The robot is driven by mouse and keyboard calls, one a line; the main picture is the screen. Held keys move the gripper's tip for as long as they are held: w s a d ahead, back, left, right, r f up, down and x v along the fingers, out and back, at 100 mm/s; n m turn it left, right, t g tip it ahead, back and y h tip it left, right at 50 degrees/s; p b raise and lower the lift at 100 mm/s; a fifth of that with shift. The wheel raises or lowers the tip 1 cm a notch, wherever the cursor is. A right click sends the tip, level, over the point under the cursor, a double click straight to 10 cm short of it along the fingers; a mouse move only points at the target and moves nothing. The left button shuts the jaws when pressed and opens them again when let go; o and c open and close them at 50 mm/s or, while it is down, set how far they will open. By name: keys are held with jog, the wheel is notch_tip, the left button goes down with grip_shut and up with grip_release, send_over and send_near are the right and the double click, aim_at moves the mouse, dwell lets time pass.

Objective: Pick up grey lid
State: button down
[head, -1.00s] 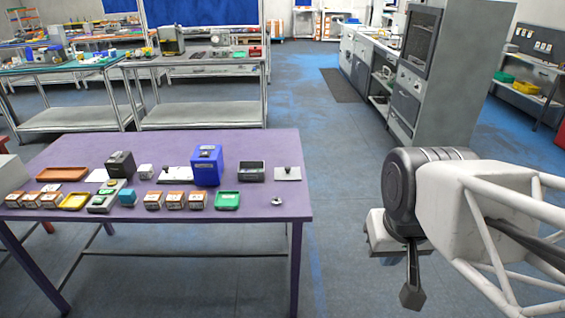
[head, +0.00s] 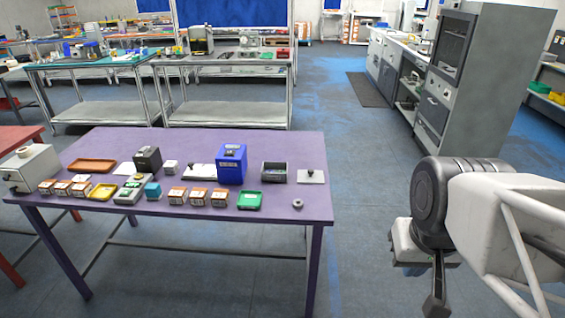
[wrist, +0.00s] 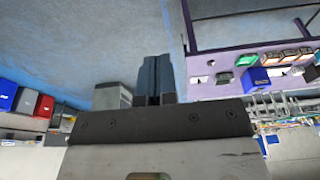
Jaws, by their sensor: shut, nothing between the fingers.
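The grey lid (head: 311,177) looks like a flat pale square plate with a dark knob. It lies near the right end of the purple table, just right of an open dark grey box (head: 273,173). In the wrist view the lid (wrist: 201,80) is small and far off, on the tilted table at right. My gripper (head: 436,300) hangs over the floor, right of the table and well apart from the lid. Its fingers (wrist: 154,78) are together and empty in the wrist view.
The purple table (head: 230,145) also holds a blue box (head: 231,165), a green tray (head: 249,200), a small grey ring (head: 298,203) and several small boxes. A tall grey cabinet (head: 480,80) stands at back right. Open floor lies between the table and my arm.

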dwell(0.3)
jog(key=c, duration=0.7)
grip_release()
jog(key=shift+c, duration=0.2)
